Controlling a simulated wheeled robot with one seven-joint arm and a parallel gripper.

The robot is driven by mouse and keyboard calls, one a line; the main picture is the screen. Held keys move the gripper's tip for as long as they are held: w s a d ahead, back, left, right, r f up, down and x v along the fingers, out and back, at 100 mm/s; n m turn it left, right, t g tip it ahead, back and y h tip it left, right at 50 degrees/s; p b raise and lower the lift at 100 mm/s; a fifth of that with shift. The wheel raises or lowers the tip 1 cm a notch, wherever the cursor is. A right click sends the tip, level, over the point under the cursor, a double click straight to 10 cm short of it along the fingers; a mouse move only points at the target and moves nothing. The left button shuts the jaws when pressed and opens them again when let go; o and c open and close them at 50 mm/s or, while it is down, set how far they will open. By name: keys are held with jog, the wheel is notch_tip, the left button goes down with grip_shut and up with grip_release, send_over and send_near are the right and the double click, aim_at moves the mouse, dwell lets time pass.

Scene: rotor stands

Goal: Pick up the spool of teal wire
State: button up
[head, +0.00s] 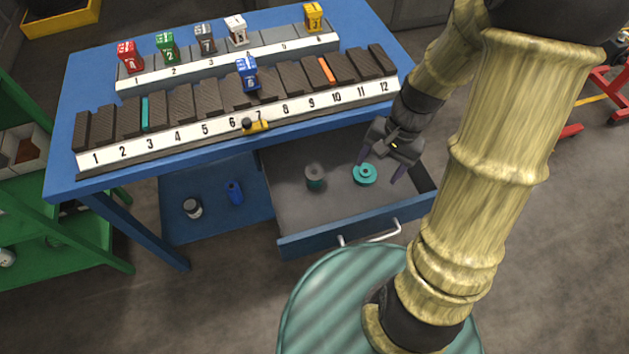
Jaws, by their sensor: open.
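A bright teal, round, flanged piece (365,173) that looks like a spool stands in the open drawer (290,212), right of its middle.
A lower blue shelf (190,222) holds a small jar (192,208) and a blue cylinder (235,191). A green shelf unit (85,250) stands left. The drawer's front wall and handle rise nearby.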

aim_at(315, 178)
jog(key=w+f+m+y+b, duration=0.2)
jog(key=w+f+m+y, duration=0.1)
jog(key=f+m, duration=0.1)
jog(key=w+f+m+y+b, duration=0.2)
jog(key=w+f+m+y, duration=0.1)
jog(key=f, duration=0.3)
jog(key=w+f+m+y+b, duration=0.2)
jog(key=f+m+y, duration=0.2)
jog(key=f, duration=0.1)
jog(key=shift+w+d+m+t+y, duration=0.3)
jog(key=shift+w+m+t, duration=0.1)
jog(key=shift+w+d+m+y, duration=0.1)
jog(key=shift+w+m+y, duration=0.2)
jog(key=x, duration=1.2)
jog(key=shift+w, duration=0.2)
